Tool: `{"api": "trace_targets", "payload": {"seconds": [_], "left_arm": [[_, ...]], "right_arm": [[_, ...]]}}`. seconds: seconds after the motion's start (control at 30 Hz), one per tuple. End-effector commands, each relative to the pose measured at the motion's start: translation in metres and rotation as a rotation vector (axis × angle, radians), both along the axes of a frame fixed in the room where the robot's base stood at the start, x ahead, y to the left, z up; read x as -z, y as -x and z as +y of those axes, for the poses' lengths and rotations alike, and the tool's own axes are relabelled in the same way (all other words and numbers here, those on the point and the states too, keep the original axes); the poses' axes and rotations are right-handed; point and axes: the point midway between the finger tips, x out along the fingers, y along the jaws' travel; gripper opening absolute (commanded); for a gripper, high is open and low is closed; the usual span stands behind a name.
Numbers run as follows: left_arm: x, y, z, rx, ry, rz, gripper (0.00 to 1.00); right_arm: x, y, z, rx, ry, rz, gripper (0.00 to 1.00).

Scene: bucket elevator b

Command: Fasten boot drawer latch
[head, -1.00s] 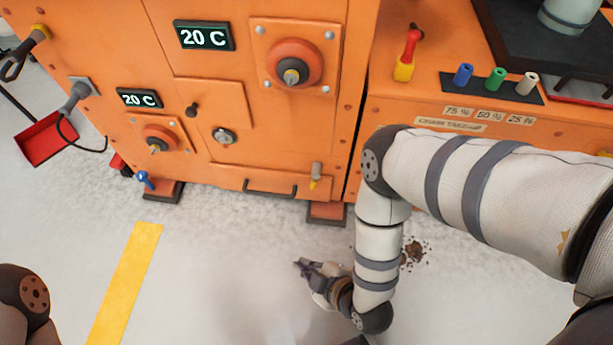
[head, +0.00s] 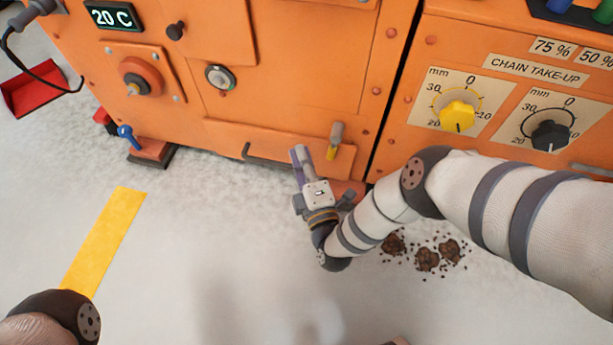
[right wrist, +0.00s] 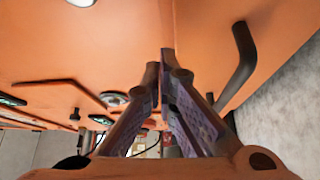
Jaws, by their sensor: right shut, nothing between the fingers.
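The boot drawer (head: 225,138) is the low orange panel at the foot of the machine, with a dark bar handle (head: 275,161). The latch (head: 335,140) is a small grey lever with a yellow end at the drawer's right end; the yellow end points down. My right gripper (head: 298,153) is shut and empty in front of the drawer, between handle and latch, left of the latch and apart from it. In the right wrist view the shut fingertips (right wrist: 168,62) point at orange panels, with a dark bar (right wrist: 241,65) to their right. I cannot make out the latch there. My left gripper is out of view.
Dark crumbly clumps (head: 427,258) lie on the floor beside my right forearm. A blue-handled valve (head: 128,137) and a machine foot (head: 152,152) stand left of the drawer. A yellow floor stripe (head: 105,235) lies at left.

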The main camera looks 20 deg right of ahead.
Motion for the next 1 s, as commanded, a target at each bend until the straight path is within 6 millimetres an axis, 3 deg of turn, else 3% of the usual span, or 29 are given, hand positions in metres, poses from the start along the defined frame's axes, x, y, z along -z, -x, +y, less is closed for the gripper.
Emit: {"api": "trace_targets", "payload": {"seconds": [0.03,0.2,0.6,0.8,1.0], "left_arm": [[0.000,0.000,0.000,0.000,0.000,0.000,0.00],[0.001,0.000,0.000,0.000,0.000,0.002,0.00],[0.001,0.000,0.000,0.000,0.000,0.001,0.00],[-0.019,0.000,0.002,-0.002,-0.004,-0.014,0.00],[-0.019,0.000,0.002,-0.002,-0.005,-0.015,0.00]], "right_arm": [[0.005,0.007,-0.012,0.003,0.005,0.010,0.00],[0.006,0.015,-0.030,0.003,0.004,0.007,0.00],[0.006,0.018,-0.034,0.002,0.004,0.007,0.00],[0.002,0.024,-0.044,-0.002,0.092,0.063,0.00],[0.009,0.025,-0.048,0.004,0.122,0.086,0.00]]}}
